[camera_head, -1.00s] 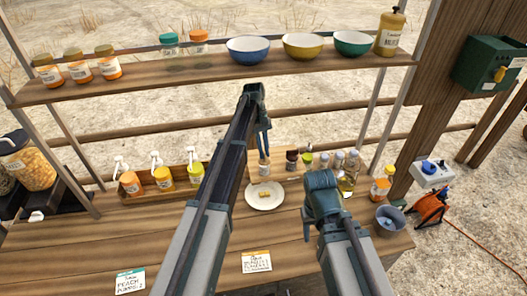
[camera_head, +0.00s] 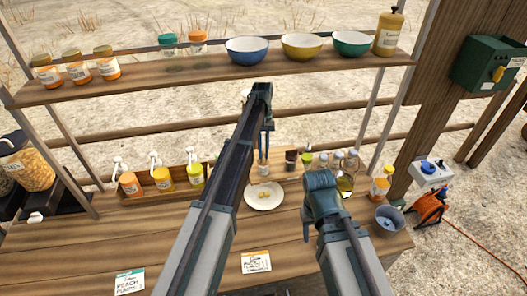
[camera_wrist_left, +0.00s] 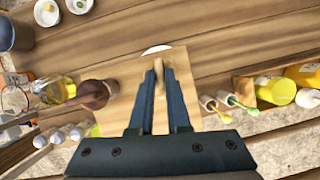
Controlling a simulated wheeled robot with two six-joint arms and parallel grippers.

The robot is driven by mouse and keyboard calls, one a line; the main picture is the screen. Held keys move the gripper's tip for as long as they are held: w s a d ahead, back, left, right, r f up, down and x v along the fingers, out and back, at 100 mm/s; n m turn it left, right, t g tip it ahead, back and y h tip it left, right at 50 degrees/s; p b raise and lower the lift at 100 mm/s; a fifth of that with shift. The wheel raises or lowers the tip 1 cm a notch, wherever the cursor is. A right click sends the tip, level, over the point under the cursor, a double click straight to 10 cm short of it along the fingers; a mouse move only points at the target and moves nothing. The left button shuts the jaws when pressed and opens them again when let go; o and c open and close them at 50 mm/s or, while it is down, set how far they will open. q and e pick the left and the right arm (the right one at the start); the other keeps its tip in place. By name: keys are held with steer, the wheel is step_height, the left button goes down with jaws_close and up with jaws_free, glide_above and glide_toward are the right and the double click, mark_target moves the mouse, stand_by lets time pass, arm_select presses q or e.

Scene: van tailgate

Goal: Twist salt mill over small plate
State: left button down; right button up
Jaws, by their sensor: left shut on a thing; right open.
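In the left wrist view the mill's pale top (camera_wrist_left: 160,84) shows between the two fingers (camera_wrist_left: 161,72).
A wooden board (camera_wrist_left: 203,118) lies under the mill. Several small jars and bottles (camera_head: 345,180) stand to the right, with a grey bucket (camera_head: 389,218) beyond. A wooden tray of pump bottles (camera_head: 150,193) stands left. A shelf with bowls (camera_head: 248,50) runs behind my left gripper.

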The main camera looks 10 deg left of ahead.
mark_target(264, 157)
arm_select(q)
steer(key=c, duration=0.9)
jaws_free()
steer(key=shift+r, duration=0.1)
steer(key=shift+r+p, duration=0.45)
steer(key=shift+p, duration=0.1)
step_height(264, 157, up, 3)
steer(key=p, duration=0.3)
steer(key=s+d, duration=0.1)
steer(key=s, duration=0.4)
steer(key=s+d, duration=0.1)
steer(key=s, duration=0.4)
steer(key=s+d+p, duration=0.1)
steer(key=s, duration=0.4)
steer(key=shift+s+d+r, duration=0.1)
steer(key=shift+s+r, duration=0.25)
steer(key=shift+r, duration=0.05)
